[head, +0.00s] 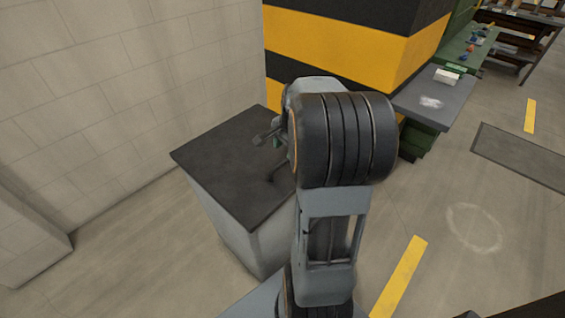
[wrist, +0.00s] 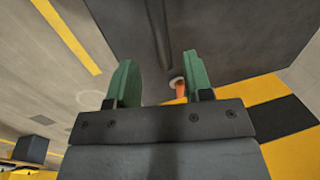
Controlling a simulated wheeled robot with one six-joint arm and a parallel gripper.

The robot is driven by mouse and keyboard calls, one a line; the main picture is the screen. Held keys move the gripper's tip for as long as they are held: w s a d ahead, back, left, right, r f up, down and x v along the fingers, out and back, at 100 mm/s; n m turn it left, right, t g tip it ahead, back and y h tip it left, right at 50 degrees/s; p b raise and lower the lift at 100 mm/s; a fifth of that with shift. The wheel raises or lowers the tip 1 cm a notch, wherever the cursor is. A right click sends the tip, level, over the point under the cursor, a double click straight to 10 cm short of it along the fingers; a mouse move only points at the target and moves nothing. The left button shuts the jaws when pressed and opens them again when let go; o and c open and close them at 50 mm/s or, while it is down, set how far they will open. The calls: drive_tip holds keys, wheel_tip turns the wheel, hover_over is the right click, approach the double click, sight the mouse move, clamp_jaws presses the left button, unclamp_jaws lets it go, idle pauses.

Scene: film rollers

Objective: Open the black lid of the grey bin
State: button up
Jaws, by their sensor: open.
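The grey bin (head: 250,240) stands against the pale block wall. Its black lid (head: 225,160) lies flat across the top and looks shut. My gripper (head: 268,138) is over the right part of the lid, partly hidden by my arm. In the wrist view my gripper (wrist: 160,78) shows two green fingers spread apart with nothing held between them. A broad dark surface, apparently the lid (wrist: 235,35), fills the upper part of that view beyond the fingers. I cannot tell whether the fingers touch it.
A black-and-yellow striped block (head: 340,45) stands close behind the bin. A grey-topped table (head: 435,100) is to the right of it. A small orange thing (wrist: 180,88) shows by the right finger. Open floor (head: 450,260) with yellow lines lies to the right.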

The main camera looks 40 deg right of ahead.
sight(282, 161)
drive_tip(key=f, duration=0.3)
drive_tip(key=w+f+b, duration=0.1)
drive_tip(key=f, duration=0.2)
drive_tip(key=shift+w+a+f, duration=0.15)
drive_tip(key=shift+f, duration=0.2)
drive_tip(key=shift+c, duration=0.2)
clamp_jaws()
